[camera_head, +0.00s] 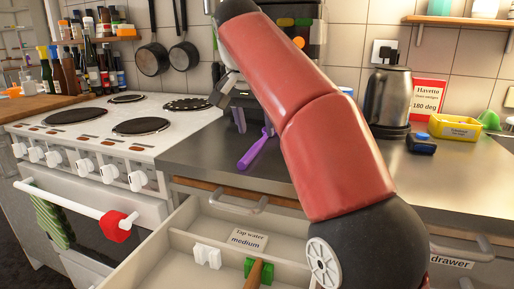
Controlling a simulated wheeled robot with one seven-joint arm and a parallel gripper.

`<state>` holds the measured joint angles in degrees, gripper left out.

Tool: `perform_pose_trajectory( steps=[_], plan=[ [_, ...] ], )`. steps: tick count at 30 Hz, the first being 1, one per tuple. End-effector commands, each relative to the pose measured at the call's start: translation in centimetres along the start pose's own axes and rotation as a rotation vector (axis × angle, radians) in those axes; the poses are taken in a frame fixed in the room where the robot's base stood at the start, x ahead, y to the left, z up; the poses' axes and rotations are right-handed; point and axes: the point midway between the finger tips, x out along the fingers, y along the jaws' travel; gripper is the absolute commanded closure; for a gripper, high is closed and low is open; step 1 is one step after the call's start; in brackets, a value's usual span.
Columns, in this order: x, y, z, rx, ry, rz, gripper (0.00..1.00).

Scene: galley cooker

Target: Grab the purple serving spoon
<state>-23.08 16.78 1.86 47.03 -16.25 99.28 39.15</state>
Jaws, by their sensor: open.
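The purple serving spoon (252,153) lies on the grey counter between the cooker and my arm, its handle end towards the front edge. Its far end is partly hidden behind my arm and gripper. My gripper (240,122) is beyond the spoon's near part, pointing down close to its far end, with its fingers apart. My red arm hides part of this area. I cannot tell whether the fingers are around the spoon or beside it.
An open drawer (178,240) juts out below the counter, under my arm. The white cooker (95,128) stands left. A kettle (389,98), a yellow box (455,128) and a dark blue item (420,145) stand right. Two pans hang on the wall.

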Motion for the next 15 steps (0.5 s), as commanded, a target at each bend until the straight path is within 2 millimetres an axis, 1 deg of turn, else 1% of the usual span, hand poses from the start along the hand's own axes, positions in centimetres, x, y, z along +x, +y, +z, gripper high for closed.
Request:
perform_pose_trajectory(
  steps=[6, 9, 12, 15],
  plan=[
    [3.1, -0.6, -0.4, 0.0, -0.003, 0.001, 0.54],
    [4.4, -0.6, -0.4, 0.0, -0.002, 0.001, 0.54],
    [5.0, -0.6, -0.4, -0.001, 0.0, 0.0, 0.54],
    [5.1, -0.6, -0.4, -0.001, 0.0, -0.001, 0.54]
  ],
)
